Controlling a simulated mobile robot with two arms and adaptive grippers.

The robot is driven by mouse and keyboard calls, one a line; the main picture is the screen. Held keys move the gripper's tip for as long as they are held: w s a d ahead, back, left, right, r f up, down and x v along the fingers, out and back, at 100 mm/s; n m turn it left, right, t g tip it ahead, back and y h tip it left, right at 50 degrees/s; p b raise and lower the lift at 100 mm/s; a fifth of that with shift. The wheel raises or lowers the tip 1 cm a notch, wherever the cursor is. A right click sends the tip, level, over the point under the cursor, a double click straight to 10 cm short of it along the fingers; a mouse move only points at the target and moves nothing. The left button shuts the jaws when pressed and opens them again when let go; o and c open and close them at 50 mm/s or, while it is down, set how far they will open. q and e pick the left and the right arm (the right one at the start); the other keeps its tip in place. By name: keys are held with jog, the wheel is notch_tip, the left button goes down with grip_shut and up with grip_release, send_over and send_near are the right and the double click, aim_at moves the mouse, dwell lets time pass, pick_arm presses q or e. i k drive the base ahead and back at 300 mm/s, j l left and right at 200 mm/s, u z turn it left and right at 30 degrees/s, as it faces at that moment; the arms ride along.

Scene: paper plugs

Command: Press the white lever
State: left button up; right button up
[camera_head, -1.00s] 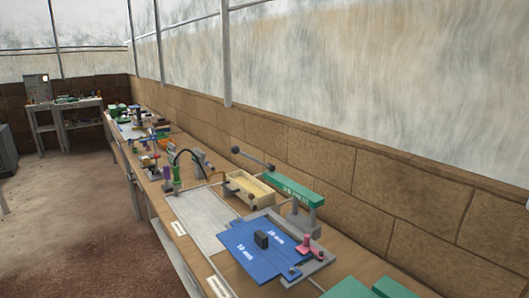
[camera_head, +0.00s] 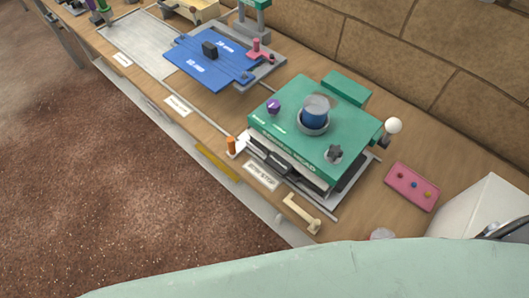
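A green machine (camera_head: 310,135) with a blue round cup (camera_head: 314,112) on top stands on the wooden bench. A white ball knob (camera_head: 393,125) sticks out at its right side, by a dark joint. A cream, bent lever-like piece (camera_head: 303,211) lies at the bench's front edge, just in front of the machine. An orange-topped white piece (camera_head: 234,147) is at the machine's left front corner. I cannot tell for sure which of these is the white lever. Neither of my grippers is in view.
A blue board (camera_head: 213,58) with a black block lies farther left on the bench (camera_head: 365,226). A pink plate (camera_head: 411,187) with coloured buttons lies right of the machine. A brick wall (camera_head: 400,50) runs behind. The brown floor (camera_head: 90,190) at left is clear.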

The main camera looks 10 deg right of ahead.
aim_at(392, 125)
jog(key=k+l+z, duration=0.1)
jog(key=k, duration=0.35)
jog(key=k+l, duration=0.15)
jog(key=k, duration=0.25)
jog(key=k+l, duration=0.1)
jog(key=l, duration=0.3)
jog(key=k+l+z, duration=0.15)
jog(key=l, duration=0.2)
jog(key=k+l, duration=0.1)
jog(key=l, duration=0.3)
